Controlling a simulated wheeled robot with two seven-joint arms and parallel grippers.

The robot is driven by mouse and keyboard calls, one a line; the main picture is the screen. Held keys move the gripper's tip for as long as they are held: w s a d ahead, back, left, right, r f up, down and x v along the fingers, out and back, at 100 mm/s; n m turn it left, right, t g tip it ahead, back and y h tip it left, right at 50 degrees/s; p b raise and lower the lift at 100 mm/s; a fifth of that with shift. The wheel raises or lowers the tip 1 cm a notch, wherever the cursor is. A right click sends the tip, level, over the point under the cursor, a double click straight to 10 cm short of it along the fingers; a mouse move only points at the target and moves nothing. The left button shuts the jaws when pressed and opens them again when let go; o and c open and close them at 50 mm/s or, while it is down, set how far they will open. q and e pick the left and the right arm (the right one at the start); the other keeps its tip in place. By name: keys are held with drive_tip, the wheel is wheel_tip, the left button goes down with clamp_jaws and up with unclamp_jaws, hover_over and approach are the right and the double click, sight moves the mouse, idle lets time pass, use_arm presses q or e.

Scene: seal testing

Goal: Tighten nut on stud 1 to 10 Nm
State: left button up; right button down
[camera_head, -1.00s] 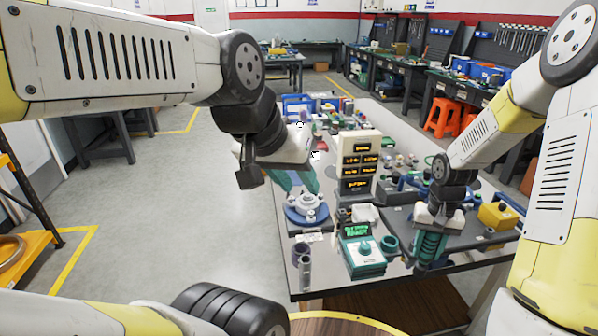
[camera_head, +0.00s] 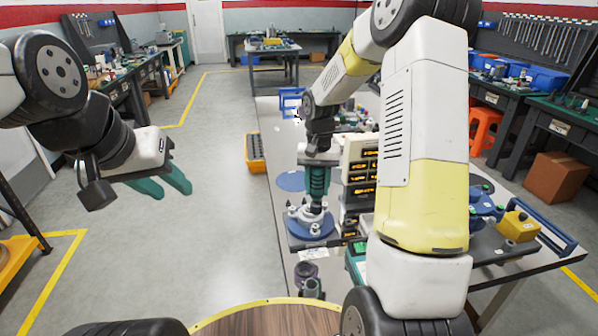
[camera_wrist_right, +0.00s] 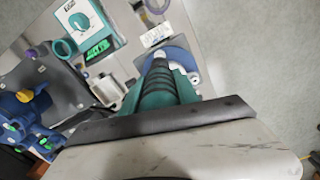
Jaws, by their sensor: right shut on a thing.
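My right gripper (camera_head: 318,165) is shut on a teal and black cylindrical tool (camera_head: 317,182), held upright. The tool also shows in the right wrist view (camera_wrist_right: 158,85), its tip pointing at the fixture. Below it, a grey flange with studs (camera_head: 311,217) sits on a round blue base (camera_head: 306,230), also seen in the right wrist view (camera_wrist_right: 183,57). The tool's lower end is at or just above the flange; contact with a particular stud or nut cannot be told. My left gripper (camera_head: 162,184) is open and empty, over the floor left of the table.
A panel with lit displays (camera_head: 360,170) stands right of the tool, partly behind my right arm. A teal controller box (camera_wrist_right: 83,22) is on the table. Dark cylindrical parts (camera_head: 307,275) stand at the front-left edge. A yellow bin (camera_head: 255,155) is beside the table.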

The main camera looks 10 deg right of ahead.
sight(316, 205)
drive_tip(key=shift+f, duration=2.4)
drive_tip(key=shift+f, duration=1.25)
idle(0.9)
drive_tip(key=shift+r, duration=2.5)
